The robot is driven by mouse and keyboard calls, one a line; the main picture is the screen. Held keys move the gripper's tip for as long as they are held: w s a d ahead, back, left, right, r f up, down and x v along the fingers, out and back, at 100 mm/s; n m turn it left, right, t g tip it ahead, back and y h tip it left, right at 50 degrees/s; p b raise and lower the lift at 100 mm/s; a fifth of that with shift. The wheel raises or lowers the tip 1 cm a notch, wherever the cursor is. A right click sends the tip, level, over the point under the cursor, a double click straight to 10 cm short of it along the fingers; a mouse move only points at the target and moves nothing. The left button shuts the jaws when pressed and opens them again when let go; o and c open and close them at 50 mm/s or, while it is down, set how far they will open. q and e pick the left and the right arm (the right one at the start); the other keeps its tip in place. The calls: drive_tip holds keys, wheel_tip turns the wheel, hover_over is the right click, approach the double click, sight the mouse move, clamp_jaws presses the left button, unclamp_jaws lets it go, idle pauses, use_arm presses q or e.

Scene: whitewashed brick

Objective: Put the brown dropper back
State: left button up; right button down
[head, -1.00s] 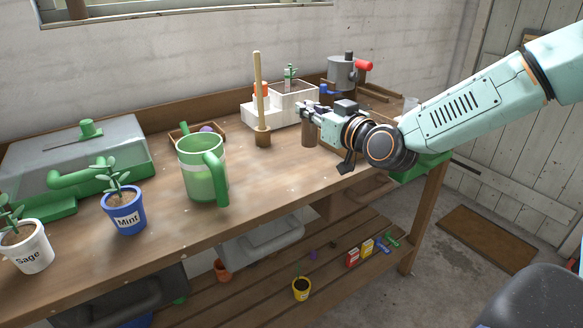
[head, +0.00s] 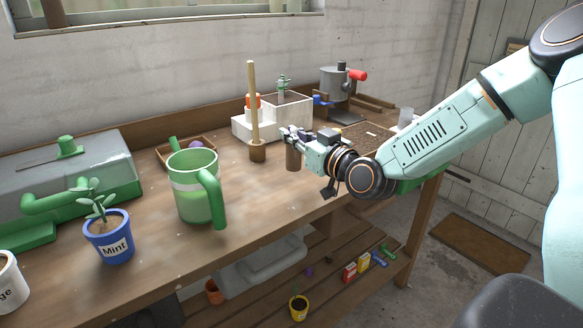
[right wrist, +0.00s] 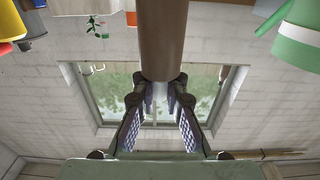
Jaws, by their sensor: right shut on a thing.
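My right gripper (head: 291,138) is shut on a brown cylinder, which I take to be the brown dropper (head: 292,157). The dropper hangs upright below the fingers, over the bench, just right of a wooden stick in a brown foot (head: 257,152). I cannot tell whether its lower end touches the bench. In the right wrist view the brown dropper (right wrist: 163,40) runs up from between the fingertips (right wrist: 161,84). A white stepped holder (head: 287,112) stands behind, bearing an orange-topped item (head: 253,100) and a green-topped clear one (head: 283,86). My left gripper is out of view.
A green watering jug (head: 190,205) and a blue Mint pot (head: 108,240) stand on the bench at left. A grey pot with a red handle (head: 340,88) and a brown tray (head: 366,136) are near my right gripper. Bare bench lies between jug and dropper.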

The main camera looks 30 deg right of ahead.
sight(299, 162)
drive_tip(key=shift+d+f, duration=0.25)
drive_tip(key=shift+f, duration=0.7)
drive_tip(key=shift+s+f+b, duration=0.1)
drive_tip(key=shift+f+b, duration=0.2)
drive_tip(key=shift+s+a+f+b, duration=0.1)
drive_tip(key=shift+f+b, duration=0.2)
drive_tip(key=shift+f, duration=0.2)
drive_tip(key=shift+s+a+f+b, duration=0.1)
drive_tip(key=shift+f+b, duration=0.15)
drive_tip(key=shift+f, duration=0.25)
drive_tip(key=shift+w+f, duration=0.15)
drive_tip(key=shift+f, duration=0.2)
drive_tip(key=shift+w+d+f, duration=0.1)
drive_tip(key=shift+w+d, duration=0.05)
drive_tip(key=shift+w, duration=0.1)
drive_tip(key=shift+s, duration=0.3)
drive_tip(key=c, duration=1.4)
unclamp_jaws()
drive_tip(key=shift+w+f, duration=0.1)
drive_tip(key=shift+f, duration=0.1)
